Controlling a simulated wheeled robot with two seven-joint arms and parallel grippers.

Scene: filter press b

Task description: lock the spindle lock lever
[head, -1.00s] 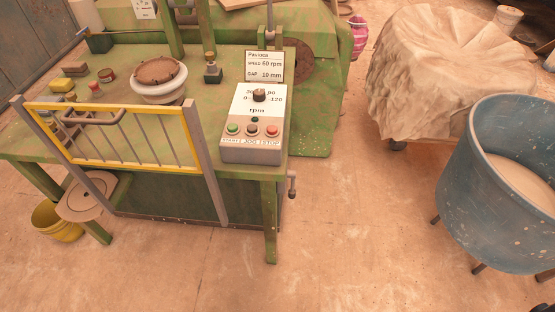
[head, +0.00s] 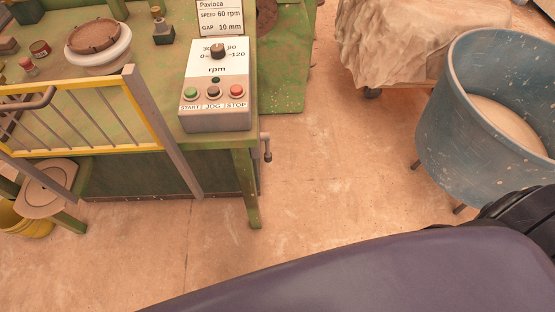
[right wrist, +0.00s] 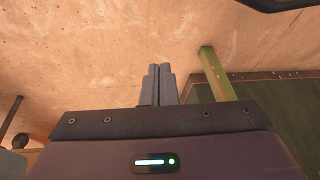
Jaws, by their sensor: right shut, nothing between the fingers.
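A small grey cranked lever (head: 266,147) sticks out from the right side of the green machine table, just below the top; it looks like the spindle lock lever, though I cannot be sure. My right gripper (right wrist: 157,72) is shut and empty in the right wrist view, its fingers over bare floor and left of a green table leg (right wrist: 216,74). The lever is not clearly seen in that view. In the head view only my purple right arm shows at the bottom right; its gripper is out of frame. My left gripper is in neither view.
A control box (head: 216,94) with knob and buttons stands at the table's right corner. A yellow-framed guard (head: 140,110) rises along the front. A blue tub (head: 450,110) and a cloth-covered heap (head: 385,45) stand right. The floor between is clear.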

